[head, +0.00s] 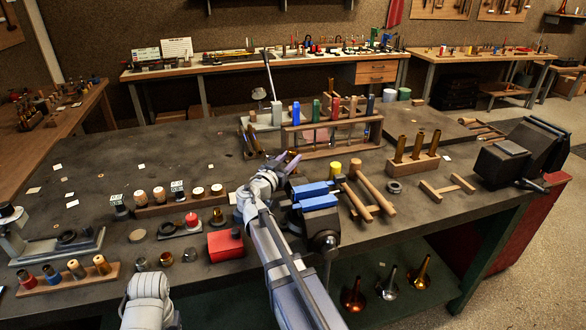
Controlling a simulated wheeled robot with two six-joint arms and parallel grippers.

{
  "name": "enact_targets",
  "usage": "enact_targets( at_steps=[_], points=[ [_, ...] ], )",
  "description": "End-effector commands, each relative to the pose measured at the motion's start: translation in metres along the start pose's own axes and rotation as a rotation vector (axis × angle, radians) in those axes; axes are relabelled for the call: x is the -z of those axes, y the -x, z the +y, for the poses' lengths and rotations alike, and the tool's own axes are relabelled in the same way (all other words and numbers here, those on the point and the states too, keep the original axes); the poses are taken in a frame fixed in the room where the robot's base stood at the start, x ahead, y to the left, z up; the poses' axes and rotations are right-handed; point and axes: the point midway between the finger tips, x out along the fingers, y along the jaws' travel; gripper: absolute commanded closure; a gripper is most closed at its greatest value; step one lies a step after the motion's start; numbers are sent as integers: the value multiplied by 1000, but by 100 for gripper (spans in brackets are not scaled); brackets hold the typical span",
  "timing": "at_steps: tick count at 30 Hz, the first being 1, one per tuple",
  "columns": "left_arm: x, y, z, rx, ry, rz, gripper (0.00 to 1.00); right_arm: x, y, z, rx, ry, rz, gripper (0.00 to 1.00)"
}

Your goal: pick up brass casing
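Three brass tubes (418,146), which look like brass casings, stand upright in a wooden block (413,165) right of centre on the bench. My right gripper (286,159) is near the middle of the bench, well left of these tubes and in front of a wooden rack. Its two fingers look apart, with nothing visible between them. Part of my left arm shows at the bottom left, but its gripper is not in view.
The wooden rack (331,152) holds several coloured-top tools. A large dark vise (522,152) stands at the right edge. A red box (225,245) sits left of my arm.

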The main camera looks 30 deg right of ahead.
Motion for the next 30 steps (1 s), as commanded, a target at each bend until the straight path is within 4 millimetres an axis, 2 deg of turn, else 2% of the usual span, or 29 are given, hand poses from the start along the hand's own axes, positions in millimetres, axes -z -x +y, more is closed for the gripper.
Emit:
enact_targets(
  at_steps=[1,8,23,30],
  points=[
    [0,0,0,0,0,0,41,0,0,0,0,0,0,76],
    [0,0,0,0,0,0,41,0,0,0,0,0,0,100],
    [0,1,0,0,0,0,41,1,0,0,0,0,0,100],
    [-1,13,-1,0,0,0,41,14,0,0,0,0,0,100]
  ],
)
